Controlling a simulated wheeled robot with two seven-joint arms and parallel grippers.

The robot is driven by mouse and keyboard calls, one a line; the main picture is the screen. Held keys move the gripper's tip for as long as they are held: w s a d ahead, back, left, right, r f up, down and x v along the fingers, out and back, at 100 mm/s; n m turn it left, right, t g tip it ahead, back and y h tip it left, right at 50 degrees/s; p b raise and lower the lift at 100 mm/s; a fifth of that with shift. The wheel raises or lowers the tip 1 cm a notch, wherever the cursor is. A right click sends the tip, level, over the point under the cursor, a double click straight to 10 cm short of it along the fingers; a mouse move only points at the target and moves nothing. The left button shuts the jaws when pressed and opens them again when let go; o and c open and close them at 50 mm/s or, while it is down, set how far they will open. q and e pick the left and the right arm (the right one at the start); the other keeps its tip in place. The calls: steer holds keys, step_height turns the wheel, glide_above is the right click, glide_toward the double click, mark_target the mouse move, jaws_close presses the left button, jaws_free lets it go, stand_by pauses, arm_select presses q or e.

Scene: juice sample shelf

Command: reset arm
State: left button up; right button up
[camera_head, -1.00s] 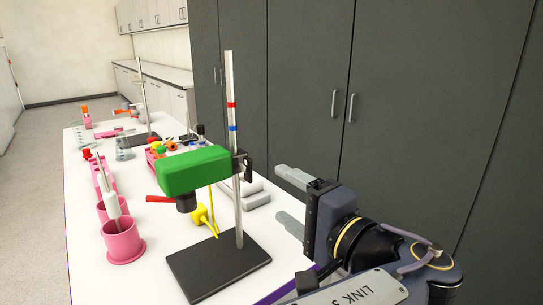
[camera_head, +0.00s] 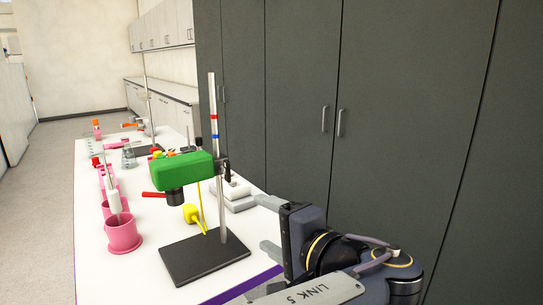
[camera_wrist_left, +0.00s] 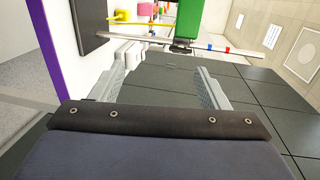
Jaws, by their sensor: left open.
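My left gripper (camera_head: 264,224) is at the lower right of the head view, its two grey fingers spread and empty. It is beside the right edge of the white table (camera_head: 258,264), to the right of the lab stand and apart from it. In the left wrist view my left gripper (camera_wrist_left: 160,75) also has its fingers wide apart with nothing between them. My right gripper is in neither view.
A lab stand with a black base (camera_head: 205,257) carries a green device (camera_head: 187,170) near my gripper. Pink cups (camera_head: 122,234), a yellow item (camera_head: 192,212) and grey blocks (camera_head: 238,200) are on the table. Dark cabinets (camera_head: 400,120) line the right side.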

arm_select(q)
steer(key=s+a+f+n+g+h+p, duration=0.1)
steer(key=s+a+f+g+h+p, duration=0.15)
steer(key=a, duration=0.45)
steer(key=s+a+f+n+g+h+p, duration=0.1)
steer(key=a+f+g+h, duration=0.2)
steer(key=a, duration=0.4)
steer(key=s+a+f+n+g+h+p, duration=0.1)
steer(key=a+f+g+p, duration=0.15)
steer(key=a+f, duration=0.35)
steer(key=s+f+n+h+p, duration=0.1)
steer(key=s+n+h+p, duration=0.3)
steer(key=s, duration=1.1)
steer(key=n+h, duration=0.3)
steer(key=n, duration=0.2)
steer(key=shift+a+f+t, duration=0.15)
steer(key=shift+f+t, duration=0.1)
steer(key=shift+t, duration=0.15)
